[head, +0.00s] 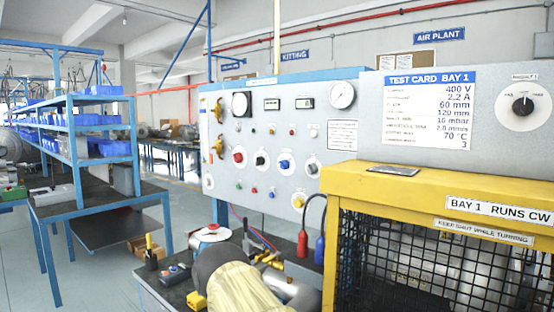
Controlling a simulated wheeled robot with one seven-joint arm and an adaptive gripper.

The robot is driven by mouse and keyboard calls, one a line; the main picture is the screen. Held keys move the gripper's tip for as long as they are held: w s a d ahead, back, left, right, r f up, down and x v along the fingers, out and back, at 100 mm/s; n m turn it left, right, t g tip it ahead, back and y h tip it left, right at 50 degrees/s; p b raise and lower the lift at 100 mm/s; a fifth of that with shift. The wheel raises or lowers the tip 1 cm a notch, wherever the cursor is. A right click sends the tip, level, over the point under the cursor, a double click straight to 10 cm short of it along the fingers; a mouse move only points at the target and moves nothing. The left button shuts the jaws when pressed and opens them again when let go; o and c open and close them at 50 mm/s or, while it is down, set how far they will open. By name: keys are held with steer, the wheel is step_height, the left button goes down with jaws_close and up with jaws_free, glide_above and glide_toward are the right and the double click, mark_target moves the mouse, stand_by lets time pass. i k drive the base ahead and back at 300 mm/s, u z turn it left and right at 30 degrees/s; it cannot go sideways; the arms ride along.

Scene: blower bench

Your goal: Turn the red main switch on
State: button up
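A red rotary knob (238,157), which looks like the red main switch, sits on a round pale plate at the left of the light grey control panel (225,185). Its face is too small to tell which way it is turned. A black knob (260,160) and a blue knob (284,164) sit to its right in the same row. Small round lamps or buttons, dials and two digital displays surround them. My gripper is not in view, and nothing covers the red knob.
A yellow mesh guard cage (440,190) stands front right. Red and blue leads (303,243) stand beside it. A dark and cream rounded shape (235,280) is at the bottom. A blue shelf rack (100,130) stands left, with open floor (195,215) between it and the panel.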

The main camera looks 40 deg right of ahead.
mark_target(238, 157)
steer(key=u, duration=0.4)
steer(key=k, duration=0.5)
steer(key=u, duration=0.95)
steer(key=k, duration=0.85)
steer(key=u, duration=0.35)
steer(key=i, duration=1.6)
steer(key=z, duration=0.5)
steer(key=i, duration=1.75)
steer(key=z, duration=0.85)
steer(key=i, duration=1.35)
steer(key=z, duration=2)
steer(key=i, duration=0.9)
steer(key=z, duration=0.85)
